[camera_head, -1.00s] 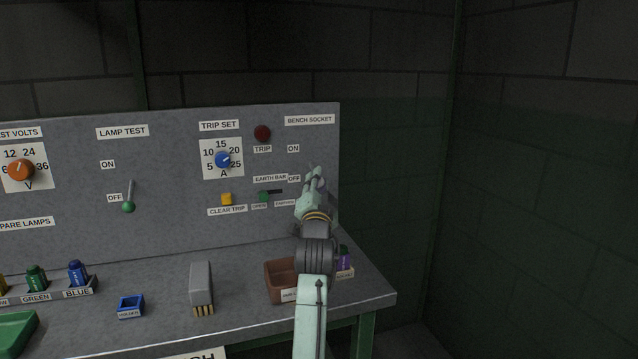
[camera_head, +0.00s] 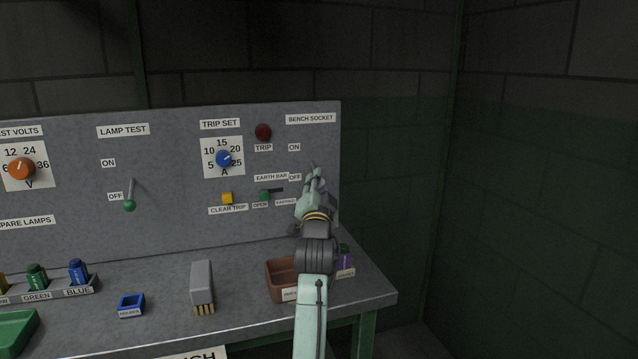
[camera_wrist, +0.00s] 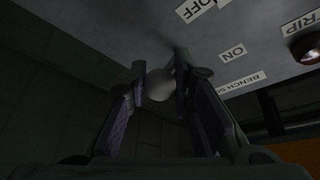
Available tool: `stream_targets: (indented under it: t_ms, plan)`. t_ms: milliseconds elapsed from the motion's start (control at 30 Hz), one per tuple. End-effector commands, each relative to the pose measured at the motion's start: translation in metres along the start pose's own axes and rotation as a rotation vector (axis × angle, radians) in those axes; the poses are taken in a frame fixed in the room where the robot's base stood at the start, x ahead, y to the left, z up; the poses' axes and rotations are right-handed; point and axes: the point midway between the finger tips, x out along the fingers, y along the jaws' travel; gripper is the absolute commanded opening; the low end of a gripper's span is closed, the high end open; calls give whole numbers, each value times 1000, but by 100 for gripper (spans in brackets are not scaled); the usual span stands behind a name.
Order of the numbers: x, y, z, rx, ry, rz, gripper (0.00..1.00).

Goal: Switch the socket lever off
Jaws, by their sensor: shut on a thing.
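The bench socket lever shows in the wrist view as a pale round knob (camera_wrist: 160,86), with a dark stem partly hidden behind a finger. My gripper (camera_wrist: 159,82) has its two fingers on either side of this knob and is shut on it. In the head view my gripper (camera_head: 316,177) is at the right end of the grey panel, beside the OFF label (camera_head: 295,177) and below the ON label (camera_head: 293,147). There my fingers hide the lever, so its exact tilt cannot be told. The wrist view also shows the OFF label (camera_wrist: 203,7) and ON label (camera_wrist: 232,53).
Left of my gripper are the green earth bar lever (camera_head: 266,195), yellow clear trip button (camera_head: 227,198), blue trip dial (camera_head: 224,159) and dark red trip lamp (camera_head: 263,132). Below, a brown bin (camera_head: 275,280) and a purple item (camera_head: 345,259) stand on the bench close to my arm.

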Motion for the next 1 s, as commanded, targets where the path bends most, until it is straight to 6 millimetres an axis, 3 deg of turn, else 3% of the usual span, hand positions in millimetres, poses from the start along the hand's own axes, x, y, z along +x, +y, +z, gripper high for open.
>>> stream_targets:
  t_ms: [33, 900, 933, 1000]
  plan:
    - [1, 7, 6, -1, -13, 14, 0]
    - [3, 8, 6, -2, -10, 14, 0]
    - [3, 8, 6, -2, -10, 15, 23]
    - [3, 8, 6, -2, -10, 14, 27]
